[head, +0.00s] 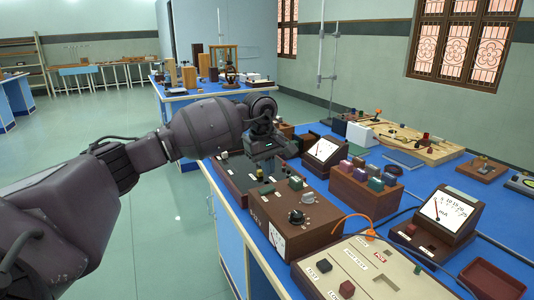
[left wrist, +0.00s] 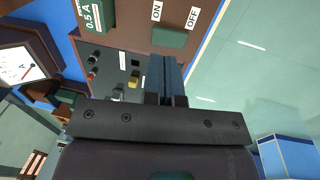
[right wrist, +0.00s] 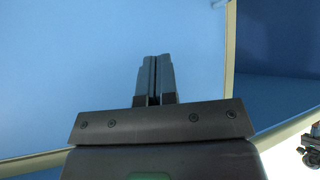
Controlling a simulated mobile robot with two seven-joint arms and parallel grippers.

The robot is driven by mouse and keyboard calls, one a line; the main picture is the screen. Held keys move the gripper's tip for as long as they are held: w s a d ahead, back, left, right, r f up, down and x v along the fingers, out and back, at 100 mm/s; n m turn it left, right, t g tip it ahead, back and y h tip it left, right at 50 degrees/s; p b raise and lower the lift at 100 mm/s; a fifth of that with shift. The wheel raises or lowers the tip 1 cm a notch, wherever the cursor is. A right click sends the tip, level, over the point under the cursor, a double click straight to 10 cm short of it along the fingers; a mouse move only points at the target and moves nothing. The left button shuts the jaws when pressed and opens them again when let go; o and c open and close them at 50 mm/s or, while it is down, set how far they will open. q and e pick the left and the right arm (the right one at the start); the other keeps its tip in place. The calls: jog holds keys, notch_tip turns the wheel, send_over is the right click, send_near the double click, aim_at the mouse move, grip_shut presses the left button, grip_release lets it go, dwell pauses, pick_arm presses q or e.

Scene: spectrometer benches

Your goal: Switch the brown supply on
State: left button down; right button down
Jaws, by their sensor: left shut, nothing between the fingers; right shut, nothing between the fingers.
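The brown supply (head: 308,213) is a brown box with a knob and switches on top, at the near left of the bench in the head view. In the left wrist view its brown top (left wrist: 125,38) bears a green switch (left wrist: 170,38) between ON and OFF labels, which also shows in the head view (head: 265,190). I cannot tell its position. My left gripper (head: 262,170) is shut and empty, above the supply's far end. Its fingertips (left wrist: 166,60) appear just below the switch in the left wrist view; contact is unclear. My right gripper (right wrist: 156,62) is shut and empty.
A dark box with terminals (head: 228,172) sits just behind the supply. A meter (head: 323,150), a brown block with coloured tops (head: 362,192) and a beige-topped box (head: 365,272) crowd around it. Open floor (head: 180,230) lies to the left. The right wrist view shows mostly a blue surface (right wrist: 70,60).

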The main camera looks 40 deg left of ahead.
aim_at(271, 188)
pick_arm(q)
jog(key=f, duration=0.3)
jog(key=shift+w+d+f, duration=0.15)
jog(key=shift+w+f, duration=0.1)
jog(key=shift+f, duration=0.15)
jog(key=shift+w+f+b, duration=0.1)
jog(key=shift+f+b, duration=0.2)
jog(key=shift+f, duration=0.1)
pick_arm(e)
jog(key=shift+w+f, duration=0.15)
